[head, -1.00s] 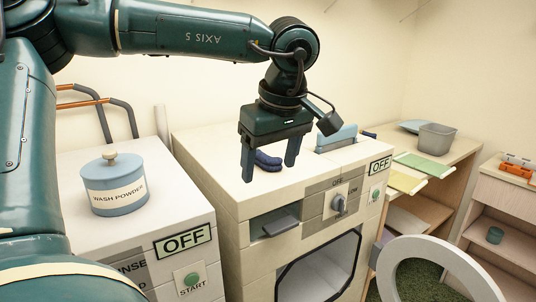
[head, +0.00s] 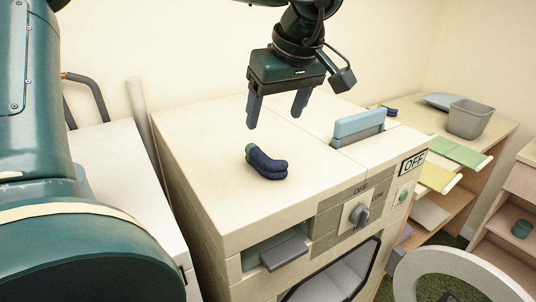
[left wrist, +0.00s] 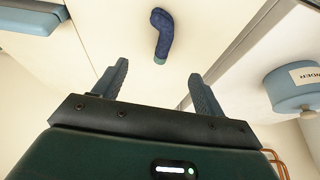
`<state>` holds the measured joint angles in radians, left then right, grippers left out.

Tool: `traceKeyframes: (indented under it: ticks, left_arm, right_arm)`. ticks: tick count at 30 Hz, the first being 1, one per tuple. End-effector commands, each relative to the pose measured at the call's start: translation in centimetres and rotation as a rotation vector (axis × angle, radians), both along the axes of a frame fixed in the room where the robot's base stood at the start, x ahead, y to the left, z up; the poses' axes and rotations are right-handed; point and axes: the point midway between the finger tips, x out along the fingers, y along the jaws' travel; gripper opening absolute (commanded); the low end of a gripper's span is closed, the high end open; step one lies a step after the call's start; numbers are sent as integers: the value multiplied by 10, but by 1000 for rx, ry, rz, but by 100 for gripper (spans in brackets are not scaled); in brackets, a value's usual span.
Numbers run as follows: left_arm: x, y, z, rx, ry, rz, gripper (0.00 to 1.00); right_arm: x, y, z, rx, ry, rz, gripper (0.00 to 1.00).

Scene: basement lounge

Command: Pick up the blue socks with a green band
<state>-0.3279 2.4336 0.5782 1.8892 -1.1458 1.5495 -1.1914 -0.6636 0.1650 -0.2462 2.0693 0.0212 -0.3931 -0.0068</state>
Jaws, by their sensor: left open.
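The blue socks (head: 267,162) lie as a bent, dark blue bundle on top of the cream washing machine (head: 200,130). Their green band (head: 250,150) is at the left end. My left gripper (head: 275,118) is open and empty, fingers pointing down, above and apart from the socks. In the left wrist view the socks (left wrist: 162,30) lie beyond the open fingers (left wrist: 158,70), roughly between them, with the green band at the near end. My right gripper is not in view.
A pale blue block (head: 358,127) stands in the machine top, right of the socks. Another small dark blue item (head: 390,111) lies behind it. A grey bin (head: 470,118) stands on the shelf at right. A round door (head: 450,275) hangs open in front. The top around the socks is clear.

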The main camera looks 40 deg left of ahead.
Motion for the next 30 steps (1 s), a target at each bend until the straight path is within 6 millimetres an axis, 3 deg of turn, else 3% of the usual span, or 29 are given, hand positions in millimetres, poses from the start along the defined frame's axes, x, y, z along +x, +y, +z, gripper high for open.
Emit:
traceKeyframes:
  ticks: [9, 17, 24, 30]
  left_arm:
    - [7, 21, -53, -2, 4, 0, 71]
    - [10, 30, -70, -2, 5, 1, 71]
    - [18, 46, -101, -3, 4, 1, 71]
    - [20, 49, -109, -1, 0, -1, 71]
  right_arm:
    - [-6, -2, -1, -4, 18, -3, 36]
    - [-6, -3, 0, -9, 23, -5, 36]
    - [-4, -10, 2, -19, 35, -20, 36]
    - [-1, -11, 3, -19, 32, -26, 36]
